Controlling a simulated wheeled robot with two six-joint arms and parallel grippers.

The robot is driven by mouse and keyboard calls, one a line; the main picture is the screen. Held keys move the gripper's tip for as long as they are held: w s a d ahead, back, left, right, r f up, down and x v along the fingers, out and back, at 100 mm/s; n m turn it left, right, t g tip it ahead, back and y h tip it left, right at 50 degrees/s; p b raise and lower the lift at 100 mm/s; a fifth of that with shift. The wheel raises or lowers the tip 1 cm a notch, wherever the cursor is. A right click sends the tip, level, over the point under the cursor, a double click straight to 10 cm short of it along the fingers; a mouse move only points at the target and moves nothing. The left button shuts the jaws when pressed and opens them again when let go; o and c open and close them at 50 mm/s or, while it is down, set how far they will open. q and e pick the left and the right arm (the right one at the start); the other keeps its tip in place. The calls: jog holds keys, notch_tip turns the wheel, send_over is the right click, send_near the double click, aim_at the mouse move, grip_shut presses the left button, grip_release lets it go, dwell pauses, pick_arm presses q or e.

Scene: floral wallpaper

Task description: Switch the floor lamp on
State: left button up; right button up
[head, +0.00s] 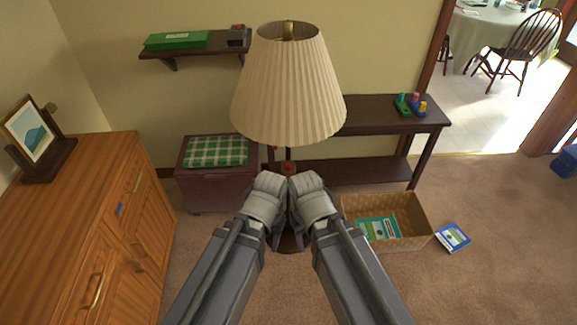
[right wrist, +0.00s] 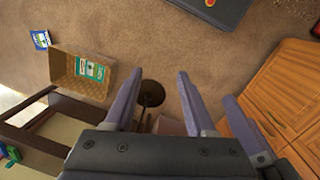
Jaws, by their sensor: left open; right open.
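The floor lamp has a pleated cream shade (head: 288,90), a dark pole and a dark round base (head: 292,242). A small red part (head: 287,168) shows on the pole below the shade. My left gripper (head: 269,184) and right gripper (head: 306,184) are side by side at the pole, just under the shade; they hide much of it. In the right wrist view, my right gripper (right wrist: 158,100) is open, and the lamp base (right wrist: 152,93) shows on the floor beyond the gap between its fingers. I cannot tell whether either gripper touches the pole.
A wooden cabinet (head: 75,200) with a picture frame (head: 30,128) stands left. Behind are a chest (head: 205,185), a wall shelf (head: 195,47) and a console table (head: 375,115). A wicker basket (head: 410,235) and a book (head: 453,237) lie right of the lamp.

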grip_shut()
dwell(1.4)
